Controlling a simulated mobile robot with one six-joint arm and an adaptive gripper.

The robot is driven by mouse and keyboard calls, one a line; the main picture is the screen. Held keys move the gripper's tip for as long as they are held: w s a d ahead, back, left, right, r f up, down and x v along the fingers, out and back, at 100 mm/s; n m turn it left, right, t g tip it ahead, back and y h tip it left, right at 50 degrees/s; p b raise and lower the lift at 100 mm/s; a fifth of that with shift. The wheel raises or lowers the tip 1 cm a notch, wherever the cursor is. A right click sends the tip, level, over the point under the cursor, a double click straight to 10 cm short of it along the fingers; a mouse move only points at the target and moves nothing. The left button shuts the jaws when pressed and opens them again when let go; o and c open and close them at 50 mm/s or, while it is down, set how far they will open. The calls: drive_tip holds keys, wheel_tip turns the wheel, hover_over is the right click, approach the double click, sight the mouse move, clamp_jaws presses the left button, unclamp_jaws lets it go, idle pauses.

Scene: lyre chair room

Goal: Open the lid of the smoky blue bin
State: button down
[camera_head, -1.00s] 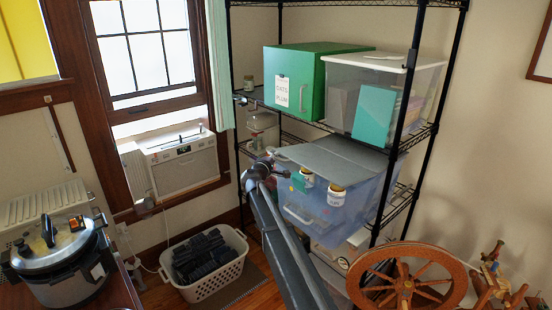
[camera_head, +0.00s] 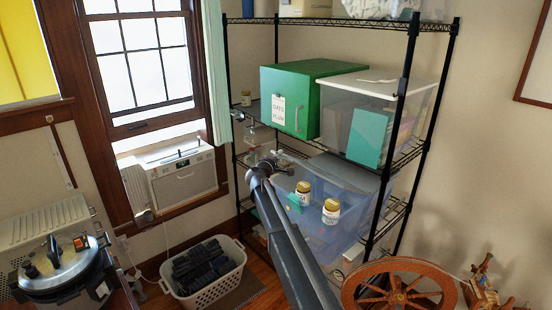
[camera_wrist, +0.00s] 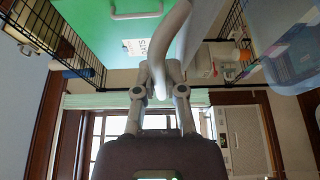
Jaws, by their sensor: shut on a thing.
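The smoky blue bin (camera_head: 325,236) stands on the wire shelf below the green box, translucent and pale blue. Its grey lid (camera_head: 345,172) shows at the back of the bin and looks tilted; how far it stands open is hard to tell. My gripper (camera_head: 276,163) is at the lid's left end. In the wrist view, my gripper (camera_wrist: 165,72) is shut around a pale curved edge, which looks like the lid's rim. Part of the bin also shows in the wrist view (camera_wrist: 290,62). My arm hides the bin's left front.
Two gold-capped jars (camera_head: 303,193) (camera_head: 331,211) show over the bin; what they rest on is unclear. The green box (camera_head: 315,95) and a white-lidded clear bin (camera_head: 385,110) stand above. A black shelf post (camera_head: 402,95) and spinning wheel (camera_head: 400,290) are at right.

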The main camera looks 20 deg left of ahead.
drive_tip(key=w+r+p, duration=0.1)
drive_tip(key=r+p, duration=0.1)
drive_tip(key=w+d+r+p, duration=0.1)
drive_tip(key=w+r+p, duration=0.1)
drive_tip(key=w+d+r+p, duration=0.1)
drive_tip(key=r+p, duration=0.1)
drive_tip(key=r, duration=0.1)
drive_tip(key=shift+w+d, duration=0.15)
drive_tip(key=shift+w, duration=0.25)
drive_tip(key=w+d+r+p, duration=0.3)
drive_tip(key=w+r+p, duration=0.1)
drive_tip(key=w, duration=0.2)
drive_tip(key=shift+w+d, duration=0.25)
drive_tip(key=shift+w, duration=0.1)
drive_tip(key=shift+r, duration=0.1)
drive_tip(key=c, duration=0.7)
unclamp_jaws()
drive_tip(key=shift+s, duration=0.2)
drive_tip(key=s+a, duration=0.1)
drive_tip(key=s, duration=1)
drive_tip(key=shift+s, duration=0.35)
